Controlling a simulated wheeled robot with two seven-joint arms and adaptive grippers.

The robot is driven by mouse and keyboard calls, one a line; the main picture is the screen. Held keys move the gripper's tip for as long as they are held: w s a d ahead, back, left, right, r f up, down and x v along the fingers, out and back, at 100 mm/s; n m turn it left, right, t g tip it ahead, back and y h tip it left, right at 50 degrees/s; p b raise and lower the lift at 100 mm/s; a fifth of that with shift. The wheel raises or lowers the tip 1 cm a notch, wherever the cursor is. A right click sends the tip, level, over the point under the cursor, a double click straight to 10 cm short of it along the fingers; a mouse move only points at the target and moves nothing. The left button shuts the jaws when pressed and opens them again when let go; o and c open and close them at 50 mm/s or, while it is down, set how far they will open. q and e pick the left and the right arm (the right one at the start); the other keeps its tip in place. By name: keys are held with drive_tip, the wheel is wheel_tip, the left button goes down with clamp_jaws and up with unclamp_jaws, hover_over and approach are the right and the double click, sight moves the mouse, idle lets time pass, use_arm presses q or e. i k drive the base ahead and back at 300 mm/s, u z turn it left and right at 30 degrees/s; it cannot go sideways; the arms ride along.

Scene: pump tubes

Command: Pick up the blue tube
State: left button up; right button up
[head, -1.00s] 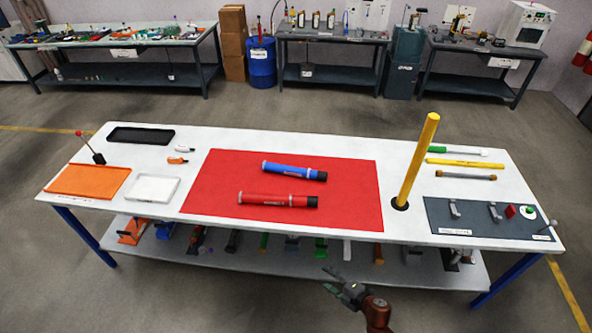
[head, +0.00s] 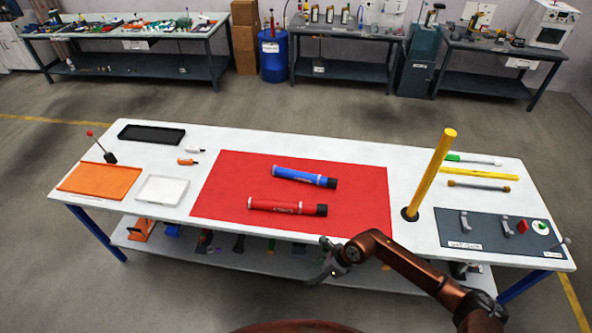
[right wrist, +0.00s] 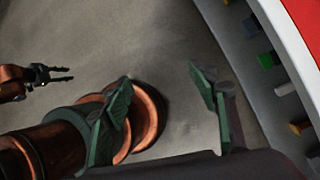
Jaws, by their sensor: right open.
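The blue tube (head: 304,177) lies on the red mat (head: 220,190), its black end to the right. A red tube (head: 287,205) lies in front of it on the same mat. My right gripper (head: 322,262) is in front of the table's near edge, short of both tubes. Its fingers are apart and empty in the right wrist view (right wrist: 163,85), with bare floor behind them. My left gripper (right wrist: 62,74) shows small at the left of the right wrist view, its two fingers apart. It is not in the head view.
A yellow post (head: 432,173) stands upright right of the mat. A dark panel (head: 486,228) with switches lies at the table's right end. Orange (head: 100,180), white (head: 162,190) and black (head: 152,133) trays are at the left. The lower shelf (head: 200,250) holds several objects.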

sight(303, 176)
drive_tip(key=z, duration=0.05)
drive_tip(key=i, duration=1.75)
drive_tip(key=z, duration=0.05)
